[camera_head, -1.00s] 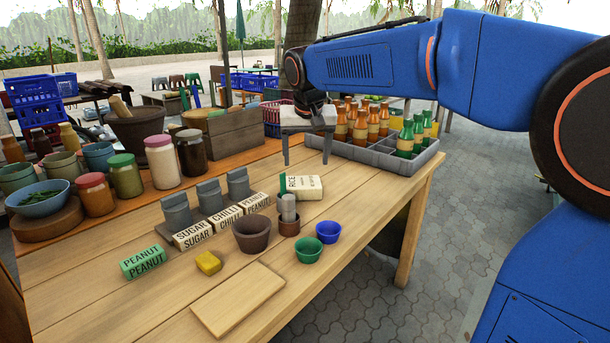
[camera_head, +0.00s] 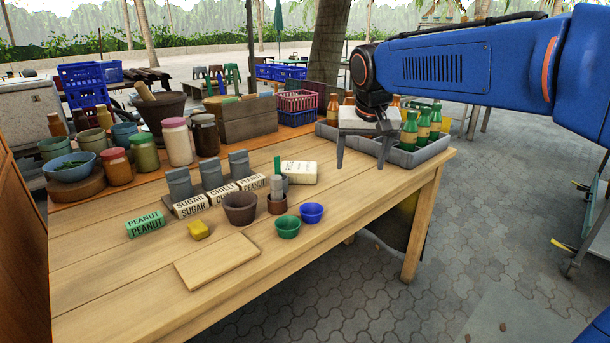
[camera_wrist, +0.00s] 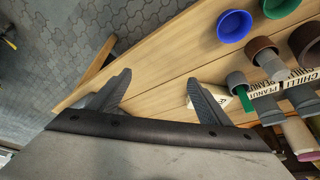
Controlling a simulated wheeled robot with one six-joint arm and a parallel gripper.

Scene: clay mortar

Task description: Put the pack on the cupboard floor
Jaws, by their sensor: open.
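The pack is probably the cream box marked RICE (camera_head: 299,172), lying on the wooden table behind the small cups. In the wrist view a cream sliver (camera_wrist: 229,103) beside the right finger looks like part of it, mostly hidden by that finger. My gripper (camera_head: 362,160) is open and empty, fingers pointing down, to the right of the pack and in front of the bottle crate. In the wrist view my gripper (camera_wrist: 158,82) has bare table between its fingers. No cupboard floor is clearly visible; a brown wooden panel (camera_head: 22,215) stands at the left edge.
A grey crate (camera_head: 425,153) with green-capped bottles (camera_head: 410,130) is close behind my gripper. A blue cup (camera_head: 312,212), green cup (camera_head: 288,227), brown pot (camera_head: 240,208) and labelled blocks (camera_head: 190,206) stand left of it. The table's front right is bare.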

